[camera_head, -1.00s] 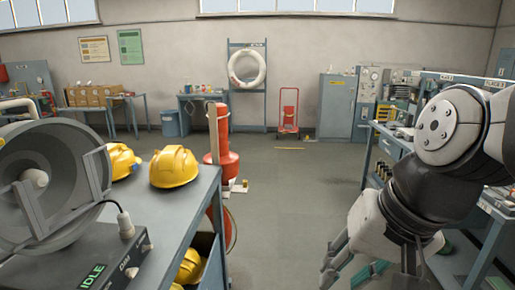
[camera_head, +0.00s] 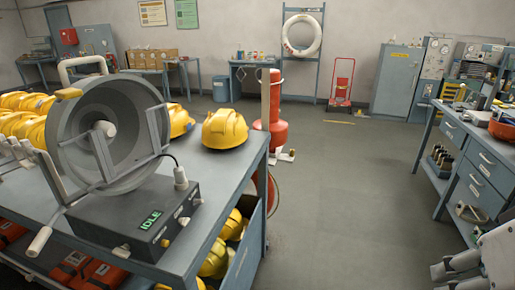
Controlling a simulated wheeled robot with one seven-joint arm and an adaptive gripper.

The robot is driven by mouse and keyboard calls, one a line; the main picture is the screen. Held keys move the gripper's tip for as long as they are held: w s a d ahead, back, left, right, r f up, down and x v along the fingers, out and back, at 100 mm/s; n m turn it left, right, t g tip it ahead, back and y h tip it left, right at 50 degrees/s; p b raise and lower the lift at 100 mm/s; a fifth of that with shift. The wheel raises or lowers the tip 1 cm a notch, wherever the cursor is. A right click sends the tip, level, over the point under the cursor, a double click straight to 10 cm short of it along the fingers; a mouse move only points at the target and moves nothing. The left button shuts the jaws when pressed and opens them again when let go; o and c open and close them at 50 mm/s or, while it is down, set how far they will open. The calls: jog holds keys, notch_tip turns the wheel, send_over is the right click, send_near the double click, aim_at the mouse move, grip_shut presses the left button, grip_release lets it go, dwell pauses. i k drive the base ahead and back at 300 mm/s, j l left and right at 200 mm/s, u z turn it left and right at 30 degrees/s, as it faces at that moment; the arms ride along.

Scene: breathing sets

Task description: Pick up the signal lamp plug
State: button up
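The signal lamp plug (camera_head: 181,178) is a small pale grey plug. It stands upright in the top of a dark control box (camera_head: 140,217) with a green IDLE display, on the blue-grey bench at left. A dark cable runs from its top to the large grey signal lamp (camera_head: 105,130). My gripper (camera_head: 446,279) is at the bottom right corner, far from the plug and partly cut off by the frame edge. Nothing shows in it, and its opening cannot be judged.
Yellow helmets (camera_head: 225,129) stand on the bench right of the lamp, with more on the shelf below. A red cylinder (camera_head: 271,118) stands behind the bench. Open floor (camera_head: 335,215) separates the bench from a drawer workbench (camera_head: 475,178) at right.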

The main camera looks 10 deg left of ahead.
aim_at(179, 175)
jog(key=u, duration=0.4)
jog(key=i+u, duration=0.1)
jog(key=u, duration=0.35)
jog(key=l+u, duration=0.1)
jog(key=u, duration=0.3)
jog(key=i+l+u, duration=0.1)
jog(key=u, duration=0.75)
jog(key=l+u, duration=0.4)
jog(key=l, duration=0.25)
jog(key=l+u, duration=0.45)
jog(key=l, duration=0.25)
jog(key=k+l+u, duration=0.1)
jog(key=l+u, duration=0.3)
jog(key=l, duration=0.25)
jog(key=k+l, duration=0.1)
jog(key=l, duration=0.3)
jog(key=k+l, duration=0.1)
jog(key=l, duration=0.7)
jog(key=k+u, duration=0.05)
